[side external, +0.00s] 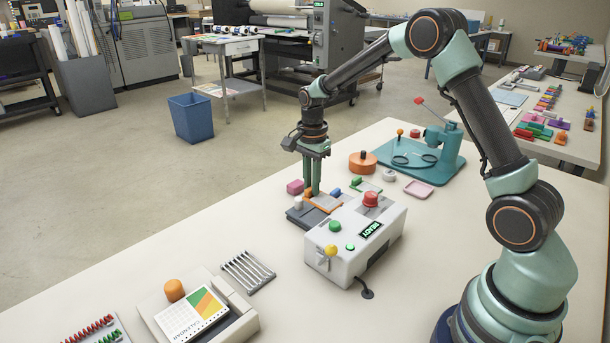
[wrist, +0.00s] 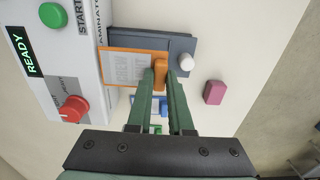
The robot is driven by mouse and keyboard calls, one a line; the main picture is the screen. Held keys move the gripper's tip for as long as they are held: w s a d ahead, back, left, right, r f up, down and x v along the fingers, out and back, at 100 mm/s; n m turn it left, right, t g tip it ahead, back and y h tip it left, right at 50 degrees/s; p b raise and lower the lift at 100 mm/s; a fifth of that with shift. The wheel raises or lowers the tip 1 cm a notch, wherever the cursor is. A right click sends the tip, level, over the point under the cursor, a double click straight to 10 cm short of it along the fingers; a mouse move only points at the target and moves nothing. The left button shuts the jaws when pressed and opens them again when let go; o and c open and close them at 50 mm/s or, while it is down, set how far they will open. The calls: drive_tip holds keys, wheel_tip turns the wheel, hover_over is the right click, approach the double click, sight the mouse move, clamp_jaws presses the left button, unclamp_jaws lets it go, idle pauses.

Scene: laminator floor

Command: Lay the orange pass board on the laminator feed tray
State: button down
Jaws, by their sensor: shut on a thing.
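The orange pass board (side external: 322,202) is a flat board with an orange rim, a pale printed sheet and an upright orange handle; it also shows in the wrist view (wrist: 125,52). My gripper (side external: 312,190) is shut on the orange handle (wrist: 160,76), its fingers pointing down. The dark grey feed tray (wrist: 182,44) sits against the laminator, and it shows in the side view (side external: 303,218). The board overlaps part of the tray in the wrist view. I cannot tell whether the board touches the tray or hangs just above it.
The white laminator (side external: 355,235) with a red knob (side external: 371,199) stands close beside the gripper. A pink block (wrist: 214,92), a white knob (wrist: 186,62) and blue (side external: 335,192) and green (side external: 356,181) pieces are near.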

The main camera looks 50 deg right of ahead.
sight(311, 215)
drive_tip(key=shift+f, duration=2.9)
drive_tip(key=shift+f, duration=0.15)
drive_tip(key=c, duration=0.8)
unclamp_jaws()
